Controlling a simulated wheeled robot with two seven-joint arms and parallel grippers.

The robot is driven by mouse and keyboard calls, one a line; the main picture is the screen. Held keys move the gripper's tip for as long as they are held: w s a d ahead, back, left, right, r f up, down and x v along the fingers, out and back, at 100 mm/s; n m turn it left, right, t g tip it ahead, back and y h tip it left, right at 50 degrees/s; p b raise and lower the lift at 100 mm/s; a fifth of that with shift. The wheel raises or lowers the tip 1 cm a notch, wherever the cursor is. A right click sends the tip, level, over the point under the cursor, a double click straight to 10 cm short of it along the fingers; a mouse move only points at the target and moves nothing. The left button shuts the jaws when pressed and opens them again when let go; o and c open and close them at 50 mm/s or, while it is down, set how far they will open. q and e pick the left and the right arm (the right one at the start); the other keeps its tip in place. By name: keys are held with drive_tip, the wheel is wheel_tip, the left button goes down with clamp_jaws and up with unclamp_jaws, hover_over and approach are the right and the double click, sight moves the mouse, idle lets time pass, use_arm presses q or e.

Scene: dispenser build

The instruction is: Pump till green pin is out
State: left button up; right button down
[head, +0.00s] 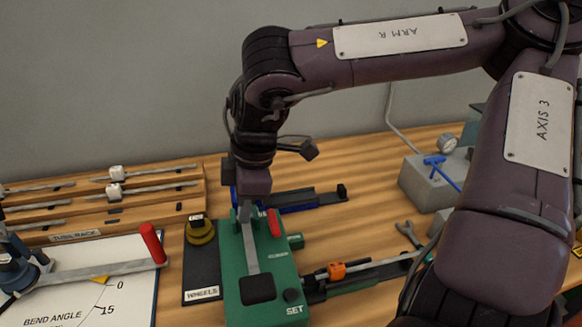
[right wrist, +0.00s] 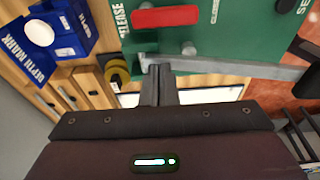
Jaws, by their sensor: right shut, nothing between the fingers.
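The green device (head: 284,270) stands on the bench in the middle of the head view, with "SET" printed at its front. A grey metal lever (head: 251,250) with a black pad (head: 258,289) runs along its top. A red release piece (head: 273,222) sits near its far end and also shows in the right wrist view (right wrist: 165,17). My right gripper (head: 246,212) points down at the lever's far end, shut and empty. In the wrist view its fingertips (right wrist: 160,72) are close to the grey lever (right wrist: 240,68); I cannot tell whether they touch. I cannot make out a green pin for sure. My left gripper is not in view.
A rail with an orange block (head: 337,271) extends right from the device. A blue depth-mark tool (head: 300,200) lies behind it. The wheels board (head: 202,270) and a bending board with a red-handled lever (head: 152,243) are at left. A wooden rack (head: 120,210) stands behind them.

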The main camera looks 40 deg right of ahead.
drive_tip(key=shift+s+f+b, duration=0.25)
drive_tip(key=shift+f+b, duration=0.2)
drive_tip(key=shift+f, duration=0.15)
drive_tip(key=shift+s+f+b, duration=0.25)
drive_tip(key=shift+f+b, duration=0.15)
drive_tip(key=shift+f, duration=0.15)
drive_tip(key=shift+s, duration=0.15)
drive_tip(key=shift+w+r+p, duration=0.3)
drive_tip(key=shift+r+p, duration=0.3)
drive_tip(key=shift+r, duration=0.05)
drive_tip(key=shift+w+r+p, duration=0.25)
drive_tip(key=shift+r+p, duration=0.3)
drive_tip(key=shift+r, duration=0.05)
drive_tip(key=shift+f, duration=0.15)
drive_tip(key=shift+w+r, duration=0.1)
drive_tip(key=shift+r, duration=0.1)
